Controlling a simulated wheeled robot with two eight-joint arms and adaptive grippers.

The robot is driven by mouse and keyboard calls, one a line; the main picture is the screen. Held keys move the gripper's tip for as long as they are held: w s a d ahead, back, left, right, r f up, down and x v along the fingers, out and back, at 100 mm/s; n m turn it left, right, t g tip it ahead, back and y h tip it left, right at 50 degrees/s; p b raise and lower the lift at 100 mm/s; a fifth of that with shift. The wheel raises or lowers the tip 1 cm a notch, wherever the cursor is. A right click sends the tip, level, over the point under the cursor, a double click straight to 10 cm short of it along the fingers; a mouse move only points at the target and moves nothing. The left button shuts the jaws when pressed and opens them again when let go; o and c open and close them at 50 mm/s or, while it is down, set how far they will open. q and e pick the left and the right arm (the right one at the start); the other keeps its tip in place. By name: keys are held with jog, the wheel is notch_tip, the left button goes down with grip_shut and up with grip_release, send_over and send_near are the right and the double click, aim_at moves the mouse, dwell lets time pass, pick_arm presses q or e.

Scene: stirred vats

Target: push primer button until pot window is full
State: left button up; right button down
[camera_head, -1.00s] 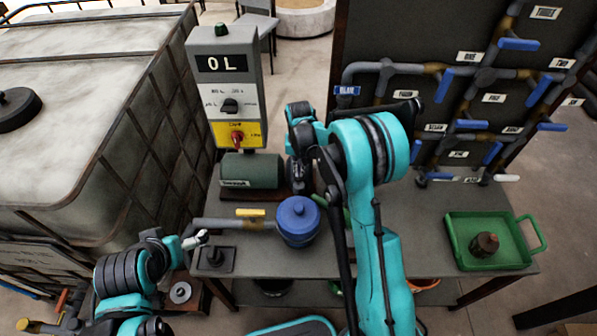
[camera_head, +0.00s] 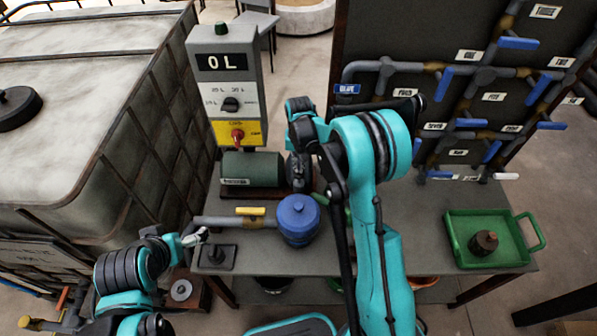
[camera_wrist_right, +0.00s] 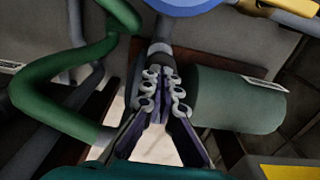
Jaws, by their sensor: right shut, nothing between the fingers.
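The blue lidded pot (camera_head: 298,222) stands on the grey bench, at the end of a grey pipe. Its blue top edge also shows in the right wrist view (camera_wrist_right: 185,6). I cannot make out a window on it. The green pump (camera_head: 252,169) lies behind it to the left. No primer button can be told apart for sure. My right gripper (camera_head: 299,174) is beside the pump's right end; in the right wrist view (camera_wrist_right: 154,96) its fingers are together and empty, close to the pump. My left gripper (camera_head: 195,238) is beside the bench's left edge, its jaws too small to read.
A control box (camera_head: 226,85) reading 0 L, with a red knob, stands behind the pump. A yellow valve handle (camera_head: 250,211) sits on the pipe. A black post on a square plate (camera_head: 216,256) is at the bench's left front. A green tray (camera_head: 490,258) is at right.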

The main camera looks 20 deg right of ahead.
jog(key=shift+f+b, duration=1.15)
jog(key=shift+f, duration=0.5)
jog(key=shift+r+p, duration=1.05)
jog(key=shift+r, duration=0.9)
jog(key=shift+f, duration=0.15)
jog(key=shift+f+b, duration=1.55)
jog(key=shift+f, duration=0.25)
jog(key=shift+r+p, duration=1.4)
jog(key=shift+r, duration=0.9)
jog(key=shift+r, duration=0.1)
